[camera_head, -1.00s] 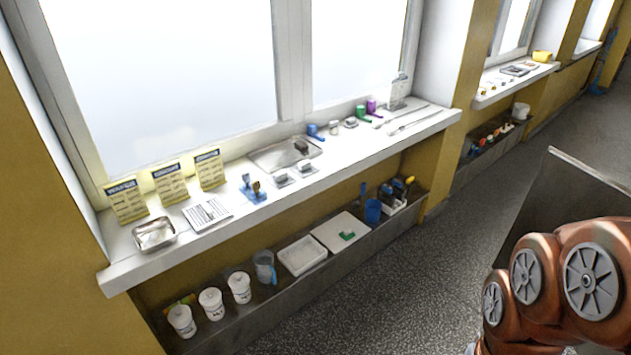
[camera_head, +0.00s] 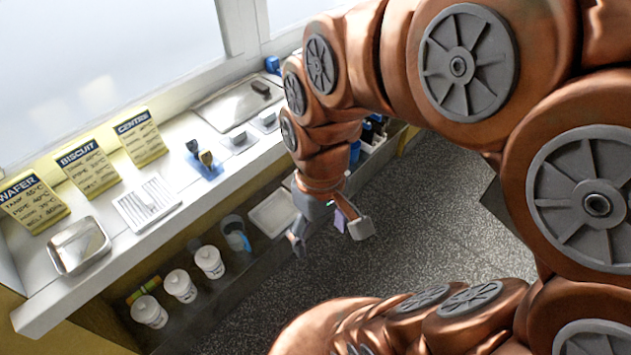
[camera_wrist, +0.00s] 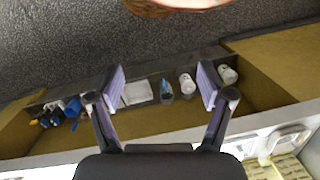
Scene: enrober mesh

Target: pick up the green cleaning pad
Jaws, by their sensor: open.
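In the head view, a small green and yellow item (camera_head: 143,290) lies on the low shelf (camera_head: 215,300), behind the white cups at its left end; I cannot tell if it is the green cleaning pad. Another green piece, seen earlier on a white board further along the shelf, is now hidden behind my arm. My gripper (camera_head: 328,232) is open and empty, pointing down in front of the shelf. In the wrist view, the open fingers of my gripper (camera_wrist: 162,88) frame part of the shelf, and no green pad can be made out.
The window sill (camera_head: 45,300) above holds label cards, a metal tray (camera_head: 79,246) and small tools. The speckled floor (camera_head: 420,240) in front is clear.

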